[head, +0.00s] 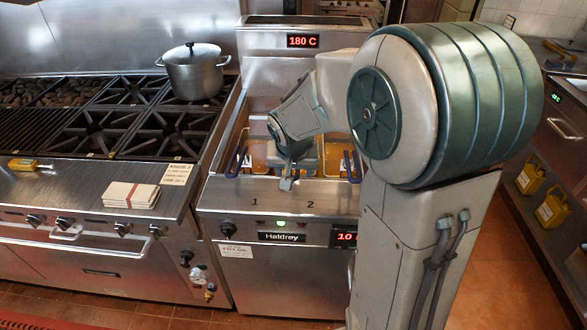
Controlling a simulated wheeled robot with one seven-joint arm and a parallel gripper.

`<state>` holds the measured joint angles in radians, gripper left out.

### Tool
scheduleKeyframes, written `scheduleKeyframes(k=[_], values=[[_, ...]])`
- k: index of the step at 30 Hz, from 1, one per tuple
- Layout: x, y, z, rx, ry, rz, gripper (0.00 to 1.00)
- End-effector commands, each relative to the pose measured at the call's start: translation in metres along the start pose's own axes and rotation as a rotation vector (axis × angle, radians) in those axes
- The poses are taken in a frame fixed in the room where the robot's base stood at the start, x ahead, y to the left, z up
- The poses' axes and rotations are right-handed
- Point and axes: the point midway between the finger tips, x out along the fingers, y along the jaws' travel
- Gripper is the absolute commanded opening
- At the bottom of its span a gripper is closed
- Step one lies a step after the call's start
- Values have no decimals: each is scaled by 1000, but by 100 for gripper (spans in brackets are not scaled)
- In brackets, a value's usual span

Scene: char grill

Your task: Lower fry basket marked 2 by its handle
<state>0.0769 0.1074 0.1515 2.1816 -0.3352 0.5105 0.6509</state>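The fryer (225,196) stands in the middle with its front panel marked 1 and 2. A blue basket handle (237,161) shows left of the 1, with golden oil beside it. Another blue handle (350,166) shows right of the 2, close to my arm. My gripper (287,181) points down over the front of the fryer, between these handles. My wrist and gripper hide the middle of the vat, and any handle between the fingers is hidden. I cannot see the finger gap clearly.
A lidded steel pot (193,76) sits on the burners (120,130) at left. Folded cloths or papers (131,195) lie on the range's front ledge. Yellow containers (550,210) stand at right. My arm hides the fryer's right side. A display (303,41) reads 180 C.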

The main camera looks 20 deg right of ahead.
Motion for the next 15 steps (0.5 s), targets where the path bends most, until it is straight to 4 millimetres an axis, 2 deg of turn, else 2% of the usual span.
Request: scheduleKeyframes(k=[5,8,15], values=[[-1,0,1,0,-2,1,56],[-9,0,0,0,2,0,56],[-52,0,-1,0,7,-2,56]])
